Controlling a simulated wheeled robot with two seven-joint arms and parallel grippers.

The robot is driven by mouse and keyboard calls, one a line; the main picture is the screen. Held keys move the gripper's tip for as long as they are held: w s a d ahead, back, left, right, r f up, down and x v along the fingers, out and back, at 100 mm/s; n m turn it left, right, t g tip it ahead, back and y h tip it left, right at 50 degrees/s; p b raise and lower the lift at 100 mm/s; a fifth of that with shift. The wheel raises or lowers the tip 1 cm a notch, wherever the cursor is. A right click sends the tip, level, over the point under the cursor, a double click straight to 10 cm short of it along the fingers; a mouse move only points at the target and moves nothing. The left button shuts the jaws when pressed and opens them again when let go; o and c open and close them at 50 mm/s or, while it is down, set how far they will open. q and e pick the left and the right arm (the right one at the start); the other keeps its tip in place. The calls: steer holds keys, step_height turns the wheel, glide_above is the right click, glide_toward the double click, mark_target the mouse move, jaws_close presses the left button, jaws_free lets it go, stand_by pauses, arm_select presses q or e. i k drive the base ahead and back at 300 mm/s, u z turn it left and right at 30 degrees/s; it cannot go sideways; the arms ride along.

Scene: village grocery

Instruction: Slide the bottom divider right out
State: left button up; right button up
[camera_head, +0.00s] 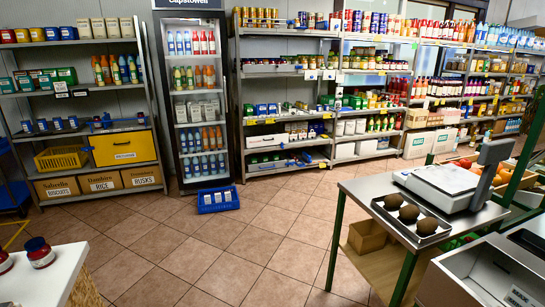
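I cannot pick out a divider for certain in this view. The left shelf unit (150,60) has small blue and dark pieces (103,122) on its middle shelf. The centre shelf unit (238,110) has small blue items (290,163) among the goods on its bottom shelf, too small to tell apart. An open grey metal box (495,278) stands at the lower right, its inside partly cut off by the picture edge. Neither of my grippers is in view.
A drinks fridge (162,100) stands between the shelf units, with a blue crate (218,199) on the floor before it. A table (352,190) at right holds a scale (440,183) and tray (414,235). A white counter (45,275) with jars is lower left. The tiled floor between is clear.

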mark_target(307, 157)
steer(key=i, duration=5.25)
steer(key=z, duration=2.85)
steer(key=i, duration=1.65)
steer(key=u, duration=2.35)
